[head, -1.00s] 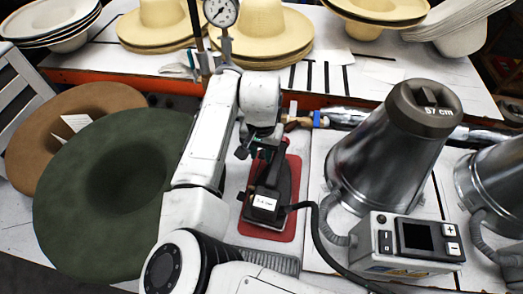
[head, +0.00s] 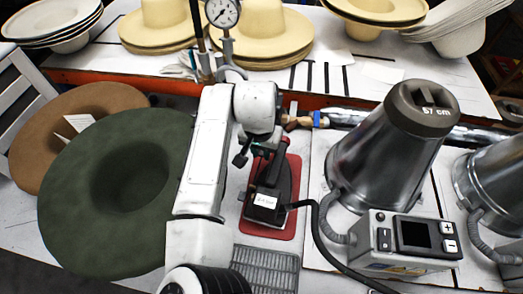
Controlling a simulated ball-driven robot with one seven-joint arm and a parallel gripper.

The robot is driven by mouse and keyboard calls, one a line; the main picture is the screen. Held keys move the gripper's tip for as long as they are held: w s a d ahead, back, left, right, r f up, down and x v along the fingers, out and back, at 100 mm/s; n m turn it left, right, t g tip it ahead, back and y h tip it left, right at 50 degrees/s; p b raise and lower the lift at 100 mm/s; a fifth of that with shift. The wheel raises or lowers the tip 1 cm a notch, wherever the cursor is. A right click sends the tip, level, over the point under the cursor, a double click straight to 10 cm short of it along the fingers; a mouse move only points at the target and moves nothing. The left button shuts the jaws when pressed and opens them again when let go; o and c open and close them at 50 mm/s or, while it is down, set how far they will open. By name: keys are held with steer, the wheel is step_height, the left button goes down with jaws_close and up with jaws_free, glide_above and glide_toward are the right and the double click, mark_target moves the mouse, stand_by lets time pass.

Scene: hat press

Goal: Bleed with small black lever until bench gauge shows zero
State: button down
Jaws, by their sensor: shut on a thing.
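The bench gauge (head: 222,12) has a round white dial on a post at the top, cut off by the picture's edge. Its needle reading is too small to tell. My gripper (head: 262,146) points down below the white wrist, over the back of a black iron on a red mat. A small black lever-like part (head: 240,158) sticks out to its lower left. The gripper is shut on what looks like this lever, but its fingertips and the exact grip are mostly hidden.
The black iron (head: 266,200) stands on the red mat (head: 288,222), with a hose curving right. A metal hat form (head: 375,155) and a control box (head: 395,240) stand to the right. A green hat (head: 110,195) lies left. A brass fitting (head: 298,123) sits right of the wrist.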

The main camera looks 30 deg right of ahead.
mark_target(258, 169)
steer(key=shift+s+a+r+t+h, duration=0.2)
steer(key=shift+r+t+h, duration=0.2)
steer(key=shift+r+t, duration=0.1)
steer(key=c, duration=1.3)
jaws_free()
steer(key=shift+o, duration=0.2)
steer(key=b+v, duration=0.1)
steer(key=v, duration=0.9)
steer(key=shift+r, duration=0.35)
steer(key=shift+s+a, duration=0.1)
steer(key=shift+a, duration=0.05)
